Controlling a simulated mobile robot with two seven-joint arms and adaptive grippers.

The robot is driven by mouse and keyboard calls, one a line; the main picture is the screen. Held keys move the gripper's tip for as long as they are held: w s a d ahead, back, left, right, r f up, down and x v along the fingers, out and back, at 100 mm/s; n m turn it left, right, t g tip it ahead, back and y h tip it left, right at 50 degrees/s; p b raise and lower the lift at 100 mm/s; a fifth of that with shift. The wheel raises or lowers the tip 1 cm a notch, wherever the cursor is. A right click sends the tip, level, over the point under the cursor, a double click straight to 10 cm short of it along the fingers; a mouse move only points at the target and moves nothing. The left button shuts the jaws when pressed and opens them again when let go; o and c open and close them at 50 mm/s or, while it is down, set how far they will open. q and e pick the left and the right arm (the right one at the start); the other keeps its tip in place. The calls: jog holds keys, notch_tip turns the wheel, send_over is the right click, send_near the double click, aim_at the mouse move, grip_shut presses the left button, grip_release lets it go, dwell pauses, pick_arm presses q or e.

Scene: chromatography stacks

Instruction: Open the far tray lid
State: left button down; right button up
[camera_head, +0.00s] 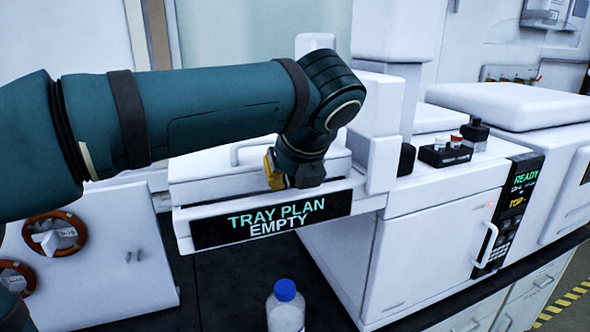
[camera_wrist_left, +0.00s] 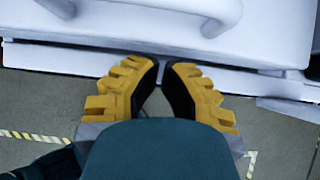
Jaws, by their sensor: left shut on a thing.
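The white tray lid (camera_head: 205,168) lies on a white box above the dark "TRAY PLAN EMPTY" panel (camera_head: 240,229). Its loop handle (camera_head: 250,143) stands at the back of the lid in the head view and at the top of the left wrist view (camera_wrist_left: 222,18). My left gripper (camera_head: 272,172) reaches down at the lid's front right. In the left wrist view its yellow-backed fingers (camera_wrist_left: 161,66) are nearly together at the lid's front edge, shut on it. The exact contact is partly hidden. The lid looks down. My right gripper is not in view.
A blue-capped bottle (camera_head: 286,310) stands on the dark bench in front. A white instrument (camera_head: 430,255) with a "READY" display is right of the tray. A small black holder with vials (camera_head: 446,154) sits on top. A white upright column (camera_head: 383,120) stands close right of my wrist.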

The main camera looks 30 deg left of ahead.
pick_arm(q)
jog(key=shift+w+a+r, duration=0.2)
jog(key=shift+a+r, duration=0.05)
jog(key=shift+r, duration=0.3)
jog(key=shift+w+a+r, duration=0.2)
jog(key=shift+w+r, duration=0.05)
jog(key=shift+r, duration=0.35)
jog(key=shift+w+a+r, duration=0.2)
jog(key=shift+a+r, duration=0.05)
jog(key=shift+r, duration=0.3)
